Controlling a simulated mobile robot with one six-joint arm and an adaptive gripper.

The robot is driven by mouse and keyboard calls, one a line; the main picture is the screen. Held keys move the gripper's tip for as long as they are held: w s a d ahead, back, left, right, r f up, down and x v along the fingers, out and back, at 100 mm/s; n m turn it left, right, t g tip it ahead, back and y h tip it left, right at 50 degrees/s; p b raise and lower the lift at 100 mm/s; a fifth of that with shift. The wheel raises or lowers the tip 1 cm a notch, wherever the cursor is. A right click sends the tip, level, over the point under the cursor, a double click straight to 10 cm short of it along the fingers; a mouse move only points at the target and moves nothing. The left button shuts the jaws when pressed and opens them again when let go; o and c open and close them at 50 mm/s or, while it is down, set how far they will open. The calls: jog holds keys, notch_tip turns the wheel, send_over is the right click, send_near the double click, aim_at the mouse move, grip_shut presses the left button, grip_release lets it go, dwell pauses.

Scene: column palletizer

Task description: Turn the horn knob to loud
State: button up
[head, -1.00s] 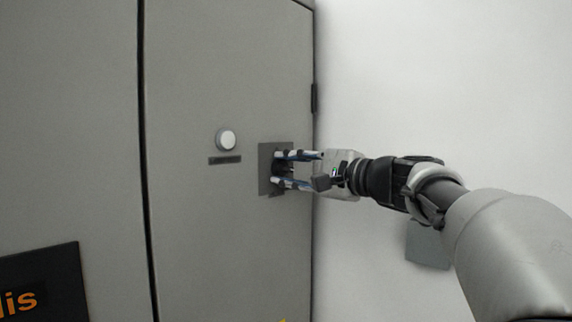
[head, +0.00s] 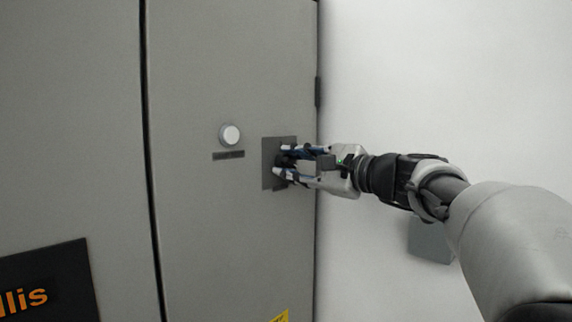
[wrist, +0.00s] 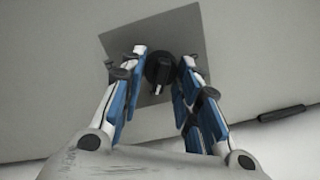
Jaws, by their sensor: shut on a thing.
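The horn knob (wrist: 160,70) is round and black with a light pointer mark, in the wrist view. It sits on a dark grey square plate (wrist: 182,28). My gripper (wrist: 163,62) is shut on the knob, with a blue-and-white finger on either side of it. The pointer mark points down toward my palm in this view. In the head view the plate (head: 269,150) is near the right edge of the cabinet door, and my gripper (head: 281,160) reaches it from the right. The fingers mostly hide the knob there. No loud marking is readable.
A white round button (head: 230,135) with a small dark label (head: 228,155) is left of the plate on the grey cabinet door (head: 210,230). A black sign (head: 45,285) with orange letters is at lower left. A white wall (head: 440,80) is on the right.

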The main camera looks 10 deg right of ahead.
jog(key=o, duration=1.1)
jog(key=shift+c, duration=0.2)
jog(key=v, duration=1.2)
